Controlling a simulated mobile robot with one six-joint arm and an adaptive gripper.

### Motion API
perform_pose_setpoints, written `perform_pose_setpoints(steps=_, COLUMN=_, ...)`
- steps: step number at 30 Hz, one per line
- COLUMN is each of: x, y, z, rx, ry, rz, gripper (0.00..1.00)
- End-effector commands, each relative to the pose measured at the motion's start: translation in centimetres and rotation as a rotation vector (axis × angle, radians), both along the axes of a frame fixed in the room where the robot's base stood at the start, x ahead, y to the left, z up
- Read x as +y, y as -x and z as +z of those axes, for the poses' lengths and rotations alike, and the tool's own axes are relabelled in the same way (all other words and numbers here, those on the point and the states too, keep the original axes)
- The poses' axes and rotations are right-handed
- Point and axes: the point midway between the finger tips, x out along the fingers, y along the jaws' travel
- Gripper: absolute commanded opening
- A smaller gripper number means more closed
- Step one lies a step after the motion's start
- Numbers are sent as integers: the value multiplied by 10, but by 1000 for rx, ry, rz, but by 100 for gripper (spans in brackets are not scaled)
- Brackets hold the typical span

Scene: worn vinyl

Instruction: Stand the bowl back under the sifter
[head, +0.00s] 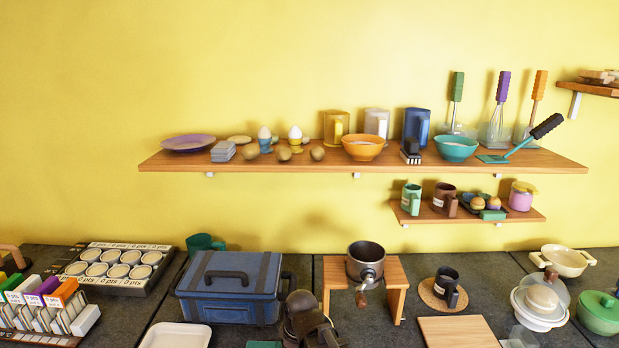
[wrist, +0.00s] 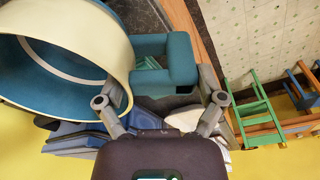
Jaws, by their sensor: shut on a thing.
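The sifter (head: 366,262) is a dark metal drum with a crank, set in a wooden stand (head: 397,290). The space under it shows only bare dark worktop. In the wrist view my gripper (wrist: 163,88) is shut on the squared teal handle (wrist: 182,62) of a round vessel that I take for the bowl (wrist: 120,35). The vessel has a wide cream rim and a teal inside, and it fills the upper left. In the head view my dark wrist shows at the bottom, in front of the blue box; the held vessel is mostly out of frame there.
The blue toolbox (head: 231,287) stands left of the stand. A dark mug (head: 446,284) on a round coaster stands close at its right. A wooden board (head: 458,333) lies at the front right, and a white tray (head: 175,336) at the front left. A low shelf (head: 468,213) hangs above.

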Motion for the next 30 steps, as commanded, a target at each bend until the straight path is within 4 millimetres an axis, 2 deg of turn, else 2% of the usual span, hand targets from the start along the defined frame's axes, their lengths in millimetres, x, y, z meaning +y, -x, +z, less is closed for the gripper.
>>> perform_pose_setpoints(steps=14, x=11, y=4, z=8, rx=-1, ry=-1, rz=18, gripper=27)
perform_pose_setpoints(steps=20, x=11, y=4, z=28, rx=-1, ry=0, rz=19, gripper=27)
perform_pose_setpoints(steps=30, x=11, y=4, z=77, rx=-1, ry=0, rz=19, gripper=27)
